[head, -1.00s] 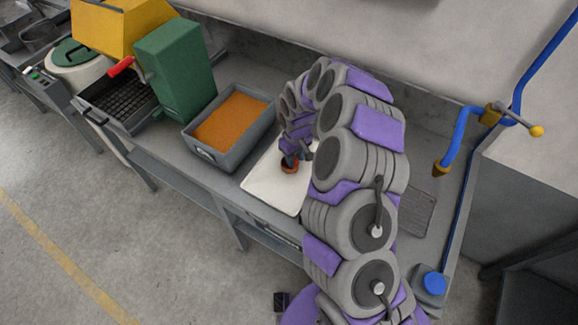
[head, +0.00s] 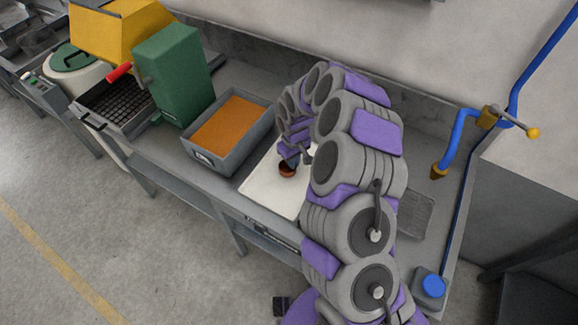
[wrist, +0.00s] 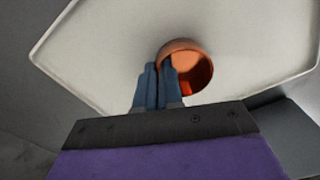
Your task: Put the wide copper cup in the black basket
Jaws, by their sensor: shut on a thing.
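The copper cup (head: 286,172) is over the white tray (head: 262,185), at the end of my curled arm. It also shows in the wrist view (wrist: 203,68), with its open mouth and orange inside visible. My gripper (wrist: 160,70) has its blue fingers close together at the cup's left wall, shut on the wall. I cannot tell whether the cup touches the tray or hangs just above it. A black basket (head: 118,103) with a mesh floor sits at the upper left, in front of the yellow and green machine.
A grey bin (head: 213,160) of orange material stands between the tray and the green housing (head: 172,75). A red handle (head: 119,72) juts out over the basket. A blue pipe (head: 455,140) with a yellow-knobbed valve is at the right. The floor at the lower left is clear.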

